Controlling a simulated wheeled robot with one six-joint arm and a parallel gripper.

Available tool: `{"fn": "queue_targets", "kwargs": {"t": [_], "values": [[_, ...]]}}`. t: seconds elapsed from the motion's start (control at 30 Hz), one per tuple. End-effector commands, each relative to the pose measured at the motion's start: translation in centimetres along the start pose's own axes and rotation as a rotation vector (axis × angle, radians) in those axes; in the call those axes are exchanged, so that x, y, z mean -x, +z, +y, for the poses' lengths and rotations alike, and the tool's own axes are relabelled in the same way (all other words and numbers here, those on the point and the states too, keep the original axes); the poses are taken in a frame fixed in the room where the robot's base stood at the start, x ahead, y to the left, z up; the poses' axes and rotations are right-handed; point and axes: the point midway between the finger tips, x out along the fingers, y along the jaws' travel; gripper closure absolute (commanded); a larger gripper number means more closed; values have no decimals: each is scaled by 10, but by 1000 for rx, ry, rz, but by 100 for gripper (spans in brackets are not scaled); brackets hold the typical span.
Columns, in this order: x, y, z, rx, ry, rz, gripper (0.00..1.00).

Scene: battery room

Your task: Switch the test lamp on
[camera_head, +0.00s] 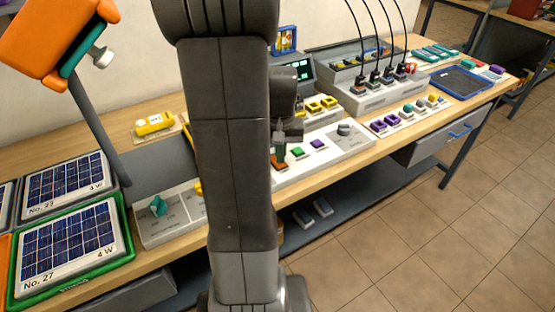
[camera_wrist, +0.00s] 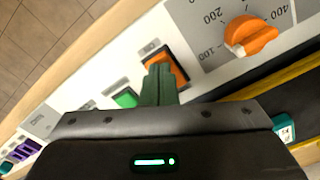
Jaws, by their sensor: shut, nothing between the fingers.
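A pale control panel (camera_head: 330,153) lies along the bench. In the head view it carries an orange-brown switch (camera_head: 279,161), a green switch (camera_head: 297,152) and a purple switch (camera_head: 317,143). The wrist view shows the orange switch (camera_wrist: 178,67) in a dark frame and the green one (camera_wrist: 125,98) beside it. My gripper (camera_wrist: 160,72) is shut and empty, its tips over the orange switch; I cannot tell whether they touch it. In the head view my gripper (camera_head: 280,139) is just above that switch.
An orange head (camera_head: 50,35) stands on a grey pole at the left, above solar panels (camera_head: 68,240). An orange dial knob (camera_wrist: 250,36) is close to my gripper. A device with black cables (camera_head: 375,90) stands behind. The right-hand floor (camera_head: 400,240) is clear.

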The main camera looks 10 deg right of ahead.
Motion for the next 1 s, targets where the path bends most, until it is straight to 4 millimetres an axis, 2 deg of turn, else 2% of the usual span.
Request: {"fn": "queue_targets", "kwargs": {"t": [0.47, 1.0], "values": [[-5, 0, 0, 0, 0, 0, 100], [35, 0, 0, 0, 0, -1, 100]]}}
